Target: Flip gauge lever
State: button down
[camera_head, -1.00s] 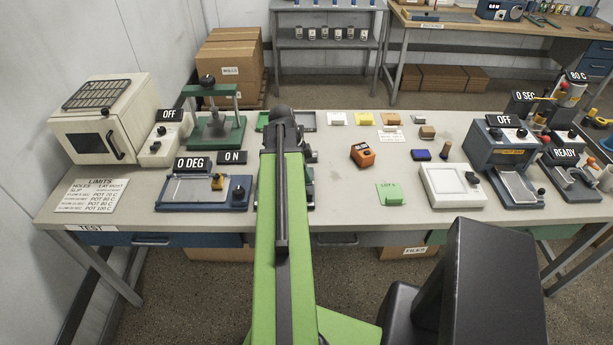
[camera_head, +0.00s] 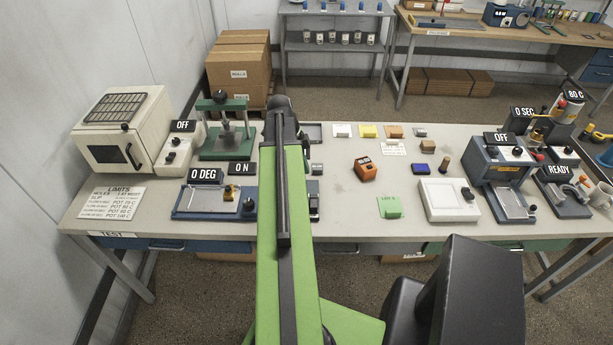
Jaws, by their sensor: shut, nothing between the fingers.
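Left of the READY device stand a blue OFF unit (camera_head: 490,165) and a white panel (camera_head: 437,198). Behind it are the 0 SEC and 80 C devices. An orange block (camera_head: 366,171) and green pad (camera_head: 390,207) lie mid-bench. A cream oven (camera_head: 112,125) stands at left.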

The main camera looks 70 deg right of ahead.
aim_at(314, 197)
jog(key=shift+d+f, duration=0.1)
jog(key=shift+d, duration=0.1)
jog(key=b+x, duration=0.8)
jog(key=w+b+x, duration=0.1)
jog(key=b+x, duration=0.4)
jog(key=shift+a+f, duration=0.1)
jog(key=shift+f, duration=0.1)
jog(key=shift+f+b, duration=0.3)
jog(key=shift+w+f+b, duration=0.1)
jog(key=shift+f+b, duration=0.3)
jog(key=shift+b, duration=0.05)
jog(key=shift+r, duration=0.2)
jog(key=shift+s+a+r+p, duration=0.1)
jog(key=shift+s+a+p, duration=0.25)
jog(key=shift+a, duration=0.45)
jog(key=shift+d, duration=0.1)
